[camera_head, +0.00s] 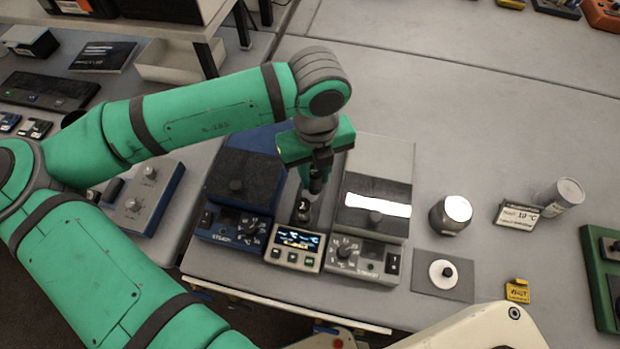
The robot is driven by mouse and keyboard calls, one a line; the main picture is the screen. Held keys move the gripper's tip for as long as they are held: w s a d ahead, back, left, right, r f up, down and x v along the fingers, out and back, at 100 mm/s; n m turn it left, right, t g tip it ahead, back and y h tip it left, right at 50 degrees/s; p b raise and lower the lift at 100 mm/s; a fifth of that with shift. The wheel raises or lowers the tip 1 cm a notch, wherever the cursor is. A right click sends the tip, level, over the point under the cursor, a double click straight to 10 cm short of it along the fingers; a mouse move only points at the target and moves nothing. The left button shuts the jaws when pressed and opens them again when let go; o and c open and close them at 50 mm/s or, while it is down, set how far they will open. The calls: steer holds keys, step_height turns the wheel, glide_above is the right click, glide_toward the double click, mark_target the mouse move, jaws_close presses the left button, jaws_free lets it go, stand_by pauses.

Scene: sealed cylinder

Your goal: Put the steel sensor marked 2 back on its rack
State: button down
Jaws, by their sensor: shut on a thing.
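My gripper (316,184) points down between the blue unit and the grey unit, just behind the small display unit (296,246). Its fingers are shut on a thin thing, taken as the steel sensor, which the fingers mostly hide. A dark upright piece (302,211) with a white 2 stands below and a little left of the fingertips, behind the display. It looks like the rack's holder. I cannot tell whether the held sensor touches it or is seated in it.
A blue unit (228,233) with a dark lid stands left, and a grey unit (355,256) right. Farther right are a steel cylinder (447,220), a flat plate with a white disc (441,270), a small sign (518,215), a lying jar (562,196) and a yellow tag (517,291).

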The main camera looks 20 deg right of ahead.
steer(key=shift+w+a+f, duration=0.2)
steer(key=shift+w+f, duration=0.15)
steer(key=shift+f, duration=0.1)
steer(key=shift+w+a+f, duration=0.1)
steer(key=shift+w+f, duration=0.05)
steer(key=shift+f, duration=0.8)
steer(key=shift+w+a+f, duration=0.1)
steer(key=shift+w+f, duration=0.05)
steer(key=shift+f, duration=0.8)
steer(key=shift+d+f, duration=0.1)
steer(key=shift+f, duration=0.05)
steer(key=c, duration=1.5)
jaws_free()
steer(key=shift+o, duration=0.2)
step_height(320, 180, up, 12)
steer(key=shift+r, duration=0.2)
